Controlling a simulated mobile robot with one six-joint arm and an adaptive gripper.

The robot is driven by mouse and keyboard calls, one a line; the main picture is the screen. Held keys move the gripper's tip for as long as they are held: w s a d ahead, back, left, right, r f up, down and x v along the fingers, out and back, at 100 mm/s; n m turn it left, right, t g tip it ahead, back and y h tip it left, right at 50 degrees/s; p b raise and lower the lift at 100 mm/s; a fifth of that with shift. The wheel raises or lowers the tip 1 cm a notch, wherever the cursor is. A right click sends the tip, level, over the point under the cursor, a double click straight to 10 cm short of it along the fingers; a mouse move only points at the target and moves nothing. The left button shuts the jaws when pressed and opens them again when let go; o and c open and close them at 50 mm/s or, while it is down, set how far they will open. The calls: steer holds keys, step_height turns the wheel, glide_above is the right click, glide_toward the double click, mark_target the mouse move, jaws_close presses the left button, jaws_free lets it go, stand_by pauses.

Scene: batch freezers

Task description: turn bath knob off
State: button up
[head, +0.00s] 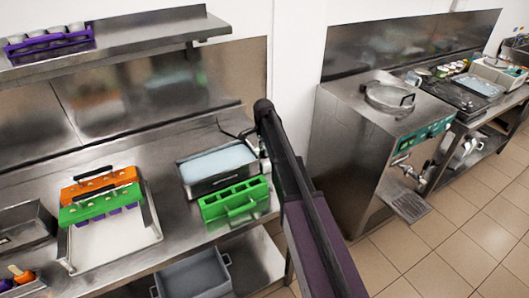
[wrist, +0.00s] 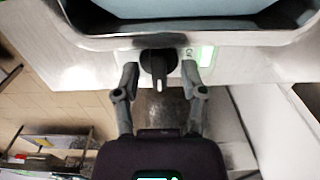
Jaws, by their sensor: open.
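The steel bath (head: 207,186) with pale blue liquid stands on the counter in the head view. Its steel front (wrist: 85,55) fills the top of the wrist view. The black bath knob (wrist: 158,64) is on that front, its grip pointing down in the picture. A green and white label (wrist: 207,56) is just right of it. My gripper (wrist: 159,74) is open, one finger on each side of the knob. I cannot tell whether either finger touches it. In the head view the knob is hidden and my arm reaches to the bath's right end.
A green mould (head: 235,201) stands close in front of the bath. Orange (head: 100,187) and green moulds sit on a white tray to the left. A grey bin (head: 194,277) is below the counter. The tiled floor (head: 415,262) at right is clear.

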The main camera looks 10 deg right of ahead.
steer(key=shift+f, duration=0.1)
jaws_close()
steer(key=shift+n, duration=0.4)
steer(key=n, duration=0.3)
steer(key=shift+n, duration=0.3)
steer(key=n, duration=0.4)
steer(key=shift+n, duration=0.3)
steer(key=n, duration=0.4)
steer(key=shift+n, duration=2.5)
